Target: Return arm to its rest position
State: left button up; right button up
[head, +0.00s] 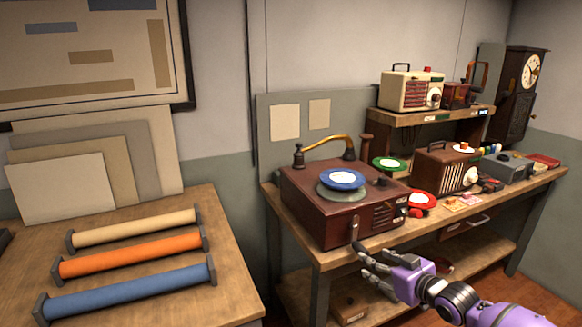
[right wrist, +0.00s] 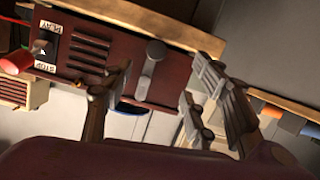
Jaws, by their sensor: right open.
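My right arm (head: 455,299), purple and grey, comes in from the lower right of the head view. Its gripper (head: 366,266) is in front of the near edge of the workbench, close to the record player (head: 310,213). The gripper is open, and I see nothing held in it. In the right wrist view the spread fingers (right wrist: 158,95) frame a grey lever (right wrist: 150,70) on the record player's front. The lever shows between them in the picture; I cannot tell how far away it is. My left gripper is not in view.
A cream radio (head: 409,90) stands on a raised shelf. At left, a table (head: 120,245) holds coloured rolls. Floor shows at lower right.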

jog(key=s+a+f+n+g+p, duration=0.1)
jog(key=s+a+f, duration=0.65)
jog(key=s, duration=0.25)
pick_arm(q)
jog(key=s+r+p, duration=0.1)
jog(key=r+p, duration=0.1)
jog(key=p, duration=0.1)
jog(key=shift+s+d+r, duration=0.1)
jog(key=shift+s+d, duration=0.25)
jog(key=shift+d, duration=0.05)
pick_arm(e)
jog(key=s+f+m+g+h, duration=0.1)
jog(key=s+f, duration=0.3)
jog(key=s, duration=0.9)
jog(key=s+a+f+m+g+h, duration=0.1)
jog(key=s+f, duration=0.4)
jog(key=s, duration=0.8)
jog(key=s+f+m+g+h, duration=0.2)
jog(key=s+f+m, duration=0.2)
jog(key=s, duration=0.9)
jog(key=shift+s+a+f+h, duration=0.2)
jog(key=shift+a+f+h, duration=0.1)
jog(key=shift+a+f, duration=0.1)
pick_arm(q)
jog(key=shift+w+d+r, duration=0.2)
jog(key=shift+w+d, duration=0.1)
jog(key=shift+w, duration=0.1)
